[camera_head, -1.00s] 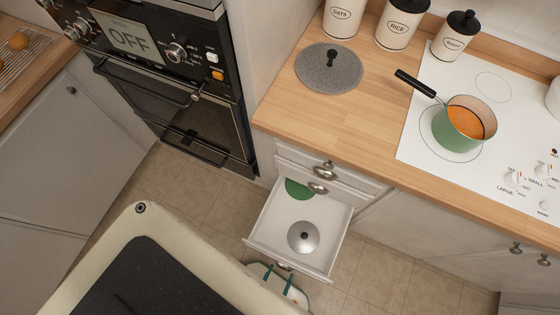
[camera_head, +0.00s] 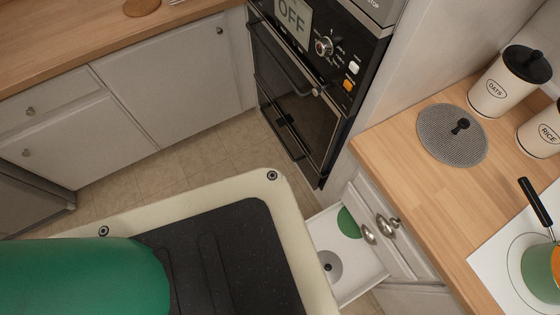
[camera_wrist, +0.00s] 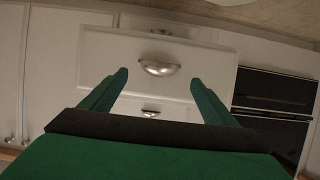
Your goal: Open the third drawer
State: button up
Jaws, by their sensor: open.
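The third drawer (camera_head: 352,270), below two shut drawer fronts, stands pulled out in the head view. A round grey lid (camera_head: 330,266) and a green round thing (camera_head: 348,222) lie in it. Its front and handle are hidden there behind my body. In the wrist view, which looks upside down, a wide white drawer front (camera_wrist: 210,60) with a metal cup handle (camera_wrist: 160,67) faces me. My gripper (camera_wrist: 159,77) is open, its green fingers spread either side of the handle in the picture. I see no contact. The gripper is out of sight in the head view.
The wall oven (camera_head: 295,90) stands left of the drawers. A wooden counter (camera_head: 400,150) above them holds a mesh disc (camera_head: 452,135), canisters and a green pot (camera_head: 541,270). Grey cabinets (camera_head: 170,80) line the left, with some tiled floor (camera_head: 215,160) clear before them.

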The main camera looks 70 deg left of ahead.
jog(key=shift+v, duration=2.15)
jog(key=w+r, duration=0.6)
jog(key=r, duration=0.9)
jog(key=w+r+m+t+h, duration=0.1)
jog(key=w+r, duration=0.6)
jog(key=r, duration=0.8)
jog(key=w+r+t+h, duration=0.1)
jog(key=w+r, duration=0.6)
jog(key=r, duration=0.8)
jog(key=shift+d+r+m, duration=0.2)
jog(key=shift+d+m, duration=0.05)
jog(key=shift+m, duration=0.15)
